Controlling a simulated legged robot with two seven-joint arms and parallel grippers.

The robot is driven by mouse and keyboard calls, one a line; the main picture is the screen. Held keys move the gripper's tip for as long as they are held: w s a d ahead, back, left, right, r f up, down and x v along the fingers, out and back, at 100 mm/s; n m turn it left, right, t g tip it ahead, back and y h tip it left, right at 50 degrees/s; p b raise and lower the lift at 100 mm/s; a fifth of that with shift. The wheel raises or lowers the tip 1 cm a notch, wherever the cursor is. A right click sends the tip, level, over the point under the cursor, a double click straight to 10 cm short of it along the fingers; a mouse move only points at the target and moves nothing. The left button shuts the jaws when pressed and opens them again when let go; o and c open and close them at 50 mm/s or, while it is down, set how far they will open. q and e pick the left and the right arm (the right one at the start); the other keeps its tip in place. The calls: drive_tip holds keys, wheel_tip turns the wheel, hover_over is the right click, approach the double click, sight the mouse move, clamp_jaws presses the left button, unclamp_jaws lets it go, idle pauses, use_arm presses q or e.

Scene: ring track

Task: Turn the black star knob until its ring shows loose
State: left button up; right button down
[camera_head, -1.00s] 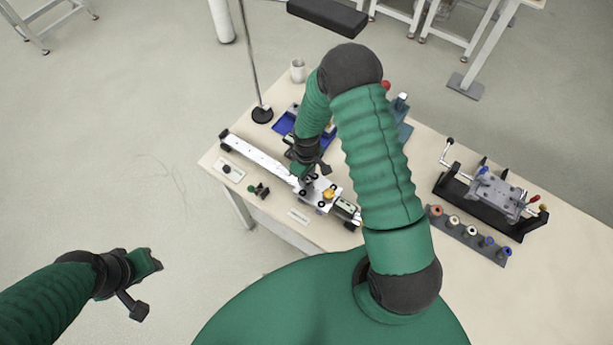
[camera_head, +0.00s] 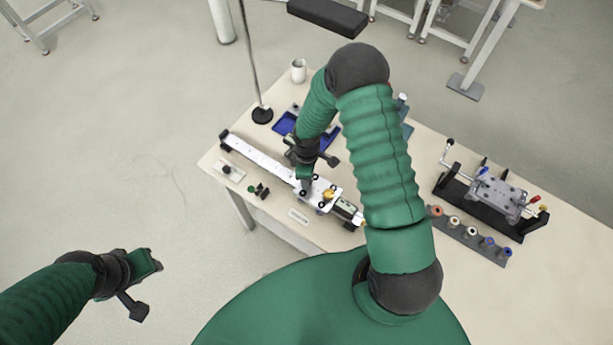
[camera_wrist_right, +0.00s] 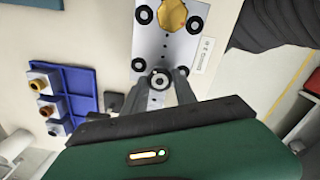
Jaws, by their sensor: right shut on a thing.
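In the wrist view a small dark round knob with a pale grey ring (camera_wrist_right: 160,80) stands on the silver plate (camera_wrist_right: 157,45); I take it for the black star knob. My right gripper (camera_wrist_right: 161,84) has one finger on each side of it and is shut on it. The fingers partly cover it, and I cannot read any mark on its ring. In the head view my right gripper (camera_head: 304,186) is over the white rail fixture (camera_head: 258,158), and the knob is hidden there. My left gripper (camera_head: 150,260) hangs over the floor, away from the table; its jaws are unclear.
A brass hexagonal part (camera_wrist_right: 172,14) and several black round feet or knobs sit on the plate near my fingers. A blue tray (camera_wrist_right: 62,98) lies to the left in the wrist view. A thin pole stand (camera_head: 262,115), a mug (camera_head: 298,70) and a clamp fixture (camera_head: 492,195) stand on the table.

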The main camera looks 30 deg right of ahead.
drive_tip(key=shift+s+f, duration=0.15)
drive_tip(key=shift+s, duration=0.05)
drive_tip(key=c, duration=1.3)
unclamp_jaws()
drive_tip(key=shift+c, duration=0.2)
drive_tip(key=o, duration=0.3)
drive_tip(key=shift+w+d, duration=0.1)
drive_tip(key=shift+w, duration=0.1)
drive_tip(key=shift+o, duration=0.2)
wheel_tip(320, 180, up, 17)
drive_tip(key=b, duration=0.1)
drive_tip(key=shift+b, duration=0.3)
drive_tip(key=shift+w+f, duration=0.1)
drive_tip(key=shift+f, duration=0.05)
